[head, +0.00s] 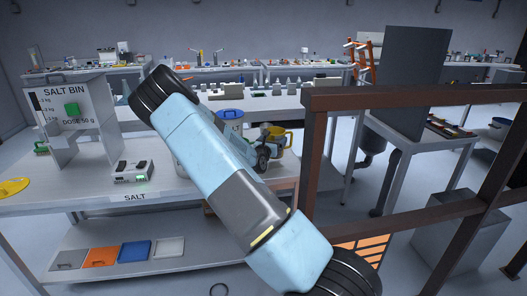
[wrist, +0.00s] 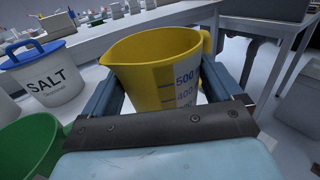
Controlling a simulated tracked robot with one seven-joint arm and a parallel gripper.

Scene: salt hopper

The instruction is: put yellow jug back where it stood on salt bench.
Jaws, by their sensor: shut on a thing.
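The yellow jug (head: 279,141) shows past my arm in the head view, over the right end of the salt bench (head: 95,192). In the wrist view the jug (wrist: 150,60) is upright, with its open mouth up and a 500/400 scale on its side. My gripper (wrist: 160,84) is shut on it, a finger on either side. In the head view my gripper (head: 264,148) is partly hidden by my arm. The jug's base is hidden, so I cannot tell whether it touches the bench.
A white salt tub (wrist: 48,82) with a blue lid and a green container (wrist: 28,145) are left of the jug. A salt bin (head: 72,110), a small scale (head: 132,172) and a yellow disc (head: 12,187) are on the bench. A brown frame (head: 309,150) stands close right.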

